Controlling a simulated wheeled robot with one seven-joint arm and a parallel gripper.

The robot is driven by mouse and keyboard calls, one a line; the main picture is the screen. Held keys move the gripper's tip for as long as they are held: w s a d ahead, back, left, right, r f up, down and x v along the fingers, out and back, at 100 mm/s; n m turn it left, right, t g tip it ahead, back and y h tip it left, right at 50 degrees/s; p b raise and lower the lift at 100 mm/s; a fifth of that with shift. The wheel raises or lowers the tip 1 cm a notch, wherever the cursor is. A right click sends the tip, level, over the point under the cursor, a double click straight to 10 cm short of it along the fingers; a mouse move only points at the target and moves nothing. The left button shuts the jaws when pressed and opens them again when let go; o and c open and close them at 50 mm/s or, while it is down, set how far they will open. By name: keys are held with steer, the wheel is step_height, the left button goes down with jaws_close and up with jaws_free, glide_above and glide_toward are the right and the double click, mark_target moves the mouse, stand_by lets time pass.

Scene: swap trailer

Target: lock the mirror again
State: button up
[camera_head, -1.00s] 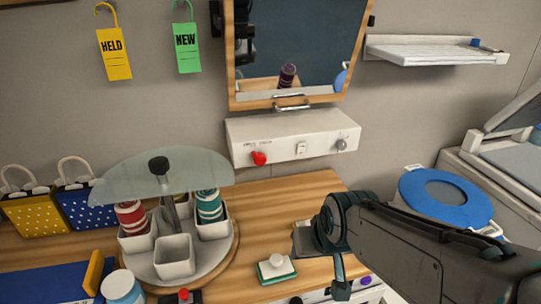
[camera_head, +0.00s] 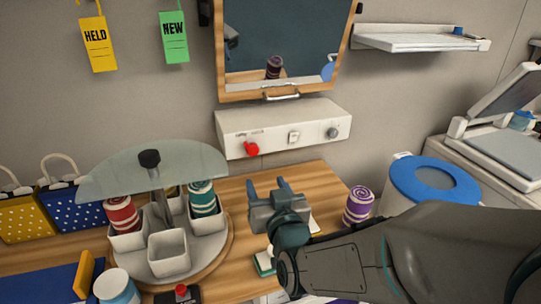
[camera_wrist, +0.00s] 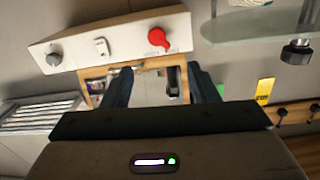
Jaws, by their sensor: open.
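The wood-framed mirror (camera_head: 285,45) hangs on the wall with a metal handle (camera_head: 281,95) at its bottom edge. Below it is a white box (camera_head: 225,125) with a red knob (camera_head: 251,149), a white switch (camera_head: 294,137) and a grey knob (camera_head: 332,133). My gripper (camera_head: 267,185) is open and empty, over the wooden counter below the box, fingers toward the wall. In the wrist view, upside down, the fingers (camera_wrist: 161,70) flank the mirror's lower part, with the red knob (camera_wrist: 158,38) above. The gripper appears apart from the box.
A rotating stand (camera_head: 222,243) with white cups, spools and a glass shade (camera_head: 150,170) is on the left. A purple spool (camera_head: 358,206) stands right of my gripper. A blue-ringed bin (camera_head: 435,182) and a wall shelf (camera_head: 420,40) are on the right.

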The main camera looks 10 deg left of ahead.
mark_target(253, 151)
steer(key=p+x, duration=0.4)
steer(key=x, duration=1)
steer(key=shift+d+r+p, duration=0.15)
steer(key=shift+d+p, duration=0.1)
steer(key=shift+p, duration=0.05)
